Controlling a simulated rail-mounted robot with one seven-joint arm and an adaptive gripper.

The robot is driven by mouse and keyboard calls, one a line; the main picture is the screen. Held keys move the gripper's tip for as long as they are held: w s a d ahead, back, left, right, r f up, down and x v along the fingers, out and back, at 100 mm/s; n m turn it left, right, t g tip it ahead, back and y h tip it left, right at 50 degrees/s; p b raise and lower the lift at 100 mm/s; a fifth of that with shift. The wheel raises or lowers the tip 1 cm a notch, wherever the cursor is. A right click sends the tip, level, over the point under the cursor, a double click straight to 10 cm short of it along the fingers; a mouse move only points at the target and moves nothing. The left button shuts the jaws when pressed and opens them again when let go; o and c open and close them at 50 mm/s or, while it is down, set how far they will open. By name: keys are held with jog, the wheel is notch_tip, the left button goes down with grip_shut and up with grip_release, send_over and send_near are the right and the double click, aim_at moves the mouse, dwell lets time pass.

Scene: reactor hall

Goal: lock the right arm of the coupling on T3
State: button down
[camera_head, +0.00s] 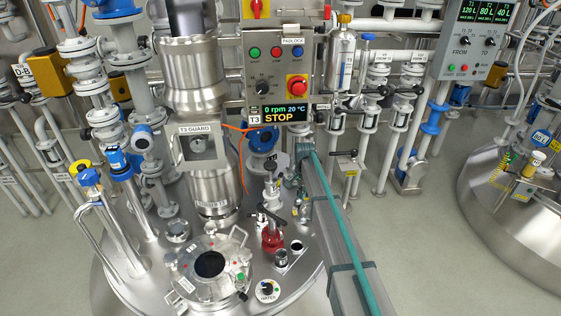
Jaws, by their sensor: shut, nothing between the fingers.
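The T3 vessel lid (135,270) fills the lower middle of the head view. A small metal fitting (272,190), which looks like the coupling, stands on it behind a red valve with a black handle (271,238). My arm comes up from the bottom right, and its far end is beside the fitting. My gripper (281,172) is small and partly hidden there; it is shut and empty, close to the top of the fitting. I cannot tell whether they touch. The fitting's right arm and its position are too small to make out.
The T3 control panel (258,78) above reads 0 rpm, 20 °C, STOP. The T3 guard column (210,190) and the round hatch (178,292) stand left. A black-capped fitting (281,258) and a dark port are near my arm. Pipes crowd the back; floor shows at right.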

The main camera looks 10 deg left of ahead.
aim_at(281, 174)
jog(key=w+a+r, duration=0.2)
jog(key=w+a, duration=0.1)
jog(key=w, duration=0.1)
jog(key=w+a+r+m, duration=0.1)
jog(key=w+a+r, duration=0.2)
jog(key=w+a, duration=0.1)
jog(key=w+a+r+m, duration=0.1)
jog(key=w+a+r, duration=0.1)
jog(key=w+a, duration=0.1)
jog(key=shift+w+a+r, duration=0.2)
jog(key=shift+w+a, duration=0.2)
jog(key=shift+w, duration=0.35)
jog(key=shift+f+b, duration=1.6)
jog(key=shift+f, duration=1.05)
jog(key=shift+d+f+m+b, duration=0.1)
jog(key=shift+f+m+b, duration=0.2)
jog(key=shift+f+b, duration=1.4)
jog(key=shift+s+f+p, duration=0.2)
jog(key=shift+f+p, duration=0.15)
jog(key=shift+f, duration=0.3)
jog(key=shift+s+f+p, duration=0.2)
jog(key=shift+f+p, duration=0.1)
jog(key=shift+f, duration=0.3)
jog(key=shift+w+r+p, duration=0.5)
jog(key=shift+w+r, duration=0.1)
jog(key=shift+r+p, duration=1.8)
jog(key=shift+r, duration=1.2)
